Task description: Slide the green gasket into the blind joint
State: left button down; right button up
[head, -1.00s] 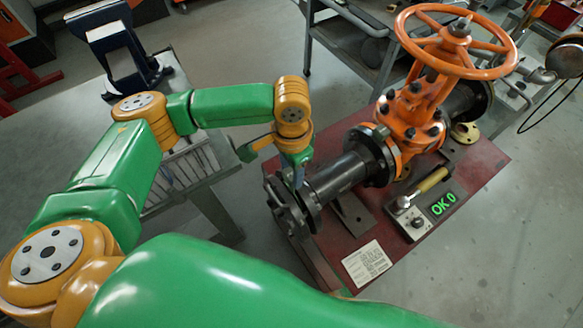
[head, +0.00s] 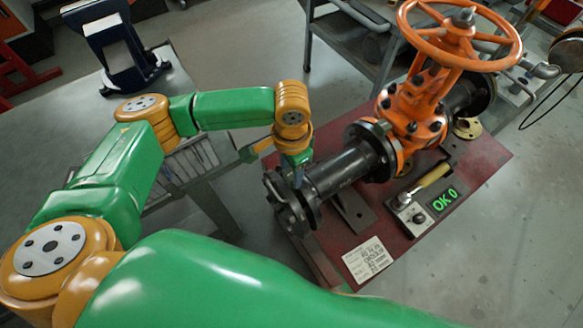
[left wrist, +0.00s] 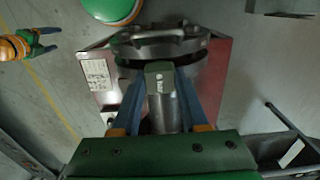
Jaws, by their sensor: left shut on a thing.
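The blind joint (head: 290,205) is the dark flange pair at the near end of the black pipe. It also shows in the left wrist view (left wrist: 160,48). My left gripper (head: 298,172) is above this joint in the head view. In the left wrist view its blue fingers (left wrist: 160,112) are shut on the green gasket (left wrist: 159,80), of which a green tab with small print shows. The tab lies in front of the flanges; how deep the gasket sits between them is hidden. My right gripper (left wrist: 47,40) is small at the left of the wrist view, its blue fingers apart.
An orange gate valve (head: 435,85) with a handwheel stands on a red base plate (head: 455,215). A box with a yellow-handled tool and "OK 0" display (head: 443,200) and a white label (head: 368,260) lie there. A grey table (head: 50,145) stands left.

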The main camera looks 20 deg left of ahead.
pick_arm(q)
jog(key=shift+f+b, duration=0.7)
jog(key=shift+f, duration=0.8)
jog(key=shift+c, duration=1.7)
grip_release()
notch_tip(320, 180, up, 7)
jog(key=shift+r, duration=0.1)
